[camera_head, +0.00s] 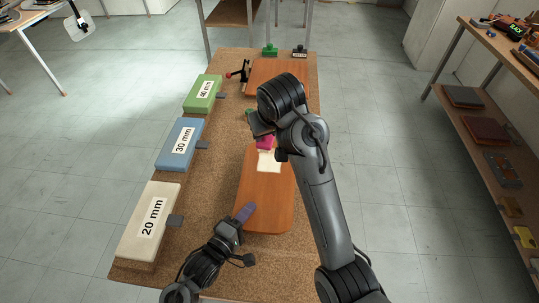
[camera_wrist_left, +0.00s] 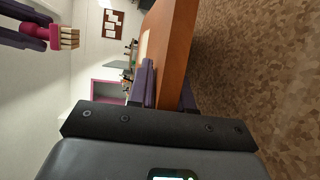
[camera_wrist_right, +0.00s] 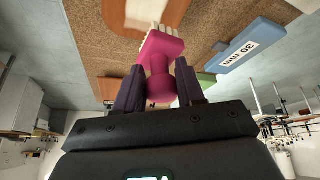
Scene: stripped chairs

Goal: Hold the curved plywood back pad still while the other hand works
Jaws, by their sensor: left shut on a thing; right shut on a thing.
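The curved plywood back pad (camera_head: 264,190) is orange-brown and lies on the cork bench top, with a pale patch (camera_head: 268,161) on its upper part. My left gripper (camera_head: 243,213) is shut on the pad's near left edge. In the left wrist view its purple fingers (camera_wrist_left: 168,92) sit either side of the pad (camera_wrist_left: 178,40). My right gripper (camera_wrist_right: 160,85) is shut on the handle of a magenta brush (camera_wrist_right: 160,55). The brush also shows in the left wrist view (camera_wrist_left: 45,36), its pale bristles facing the pad across a gap. My right arm hides part of the pad's far end.
Cream 20 mm (camera_head: 146,222), blue 30 mm (camera_head: 180,144) and green 40 mm (camera_head: 203,93) blocks line the bench's left side. Another orange-brown board (camera_head: 282,72) lies at the far end. A shelf unit (camera_head: 505,115) stands at right; floor between is clear.

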